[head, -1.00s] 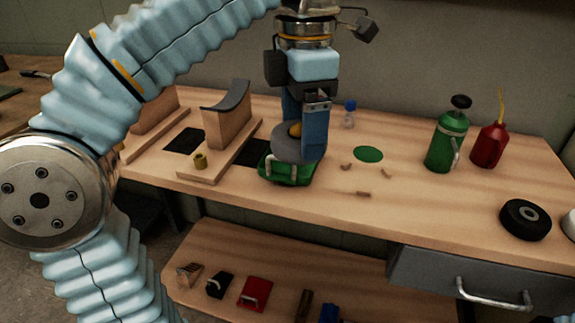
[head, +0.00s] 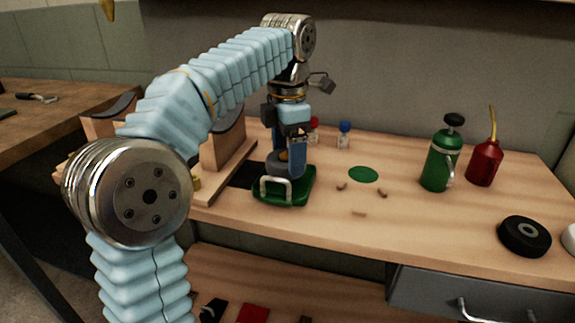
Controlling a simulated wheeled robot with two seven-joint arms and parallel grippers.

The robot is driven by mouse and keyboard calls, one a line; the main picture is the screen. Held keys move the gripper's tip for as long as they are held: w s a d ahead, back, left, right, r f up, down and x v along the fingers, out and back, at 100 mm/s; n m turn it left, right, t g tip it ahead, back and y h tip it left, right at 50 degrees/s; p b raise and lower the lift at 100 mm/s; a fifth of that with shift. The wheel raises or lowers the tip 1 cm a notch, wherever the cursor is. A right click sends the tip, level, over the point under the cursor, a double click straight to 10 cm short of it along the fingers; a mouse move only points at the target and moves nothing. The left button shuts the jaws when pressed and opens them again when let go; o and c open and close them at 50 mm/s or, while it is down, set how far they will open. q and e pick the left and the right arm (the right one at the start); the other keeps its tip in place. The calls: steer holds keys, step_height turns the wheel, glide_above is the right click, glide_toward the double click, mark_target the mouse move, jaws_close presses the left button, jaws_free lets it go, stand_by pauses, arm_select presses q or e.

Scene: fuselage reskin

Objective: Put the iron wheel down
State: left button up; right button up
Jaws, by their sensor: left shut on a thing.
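My left gripper (head: 291,158) reaches down over the bench and is shut on the iron wheel (head: 284,167), a grey disc with a yellowish middle. The wheel is partly hidden by the blue fingers. It is low over a green tray-like thing (head: 300,194) with a pale handle at its front. I cannot tell whether the wheel touches the green thing. My right gripper is not in view.
A wooden cradle (head: 222,151) stands close left of the gripper. To the right are a flat green disc (head: 363,174), small brown bits, a green canister (head: 440,160), a red oil can (head: 485,162) and a black wheel (head: 524,236). The bench's (head: 430,220) front middle is clear.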

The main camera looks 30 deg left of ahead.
mark_target(287, 155)
arm_select(q)
steer(key=shift+w+a+f+b, duration=0.1)
steer(key=shift+w+f+b, duration=0.1)
steer(key=shift+f, duration=0.75)
steer(key=shift+w+a+f+b, duration=0.1)
steer(key=shift+f+b, duration=0.1)
steer(key=shift+f, duration=0.7)
steer(key=shift+f, duration=0.1)
steer(key=o, duration=1.4)
step_height(287, 155, up, 12)
steer(key=p, duration=0.4)
